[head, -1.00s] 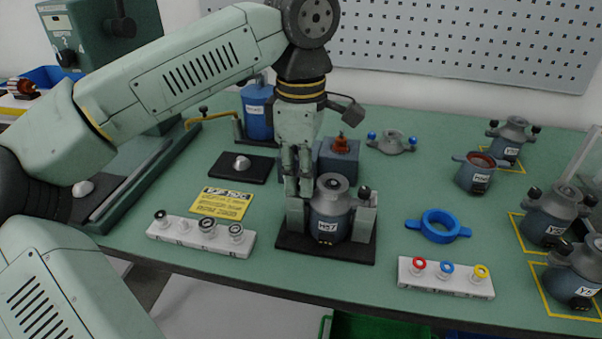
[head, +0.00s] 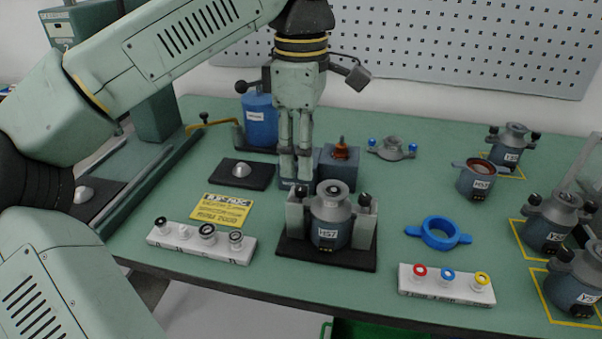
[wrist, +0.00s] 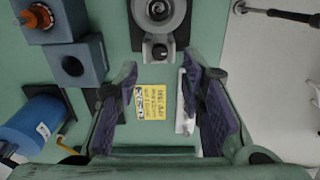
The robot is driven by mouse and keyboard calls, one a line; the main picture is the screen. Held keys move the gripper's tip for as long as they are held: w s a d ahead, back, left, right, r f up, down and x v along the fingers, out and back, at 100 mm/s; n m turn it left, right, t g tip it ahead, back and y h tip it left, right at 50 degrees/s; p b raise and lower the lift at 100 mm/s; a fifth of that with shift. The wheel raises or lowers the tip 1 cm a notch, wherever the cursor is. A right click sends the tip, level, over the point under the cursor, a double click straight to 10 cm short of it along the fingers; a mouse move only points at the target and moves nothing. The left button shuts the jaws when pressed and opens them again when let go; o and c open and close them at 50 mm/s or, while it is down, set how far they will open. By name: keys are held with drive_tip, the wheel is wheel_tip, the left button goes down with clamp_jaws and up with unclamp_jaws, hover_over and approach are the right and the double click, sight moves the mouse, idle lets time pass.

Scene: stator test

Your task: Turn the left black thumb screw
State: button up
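A grey stator (head: 329,229) labelled HS7 stands upright in a black-based fixture (head: 297,251) with light grey side posts. Its right black thumb screw (head: 364,200) shows in the head view. The left black thumb screw (wrist: 160,52) shows in the wrist view, below the round stator top (wrist: 159,14); in the head view my fingertips largely cover its place. My gripper (head: 295,183) points down, above and beside the fixture's left side. The wrist view shows its fingers (wrist: 164,105) wide apart with nothing between them; the thumb screw lies beyond the tips, apart from them.
A yellow sign (head: 221,208) and a white strip with black-ringed parts (head: 203,243) lie left. A blue-grey block (head: 340,170) stands behind the fixture. A blue ring (head: 440,233) and a strip with coloured rings (head: 446,285) lie right. Several other stators stand at far right.

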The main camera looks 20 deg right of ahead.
sight(301, 187)
wheel_tip(301, 187, up, 6)
idle(0.6)
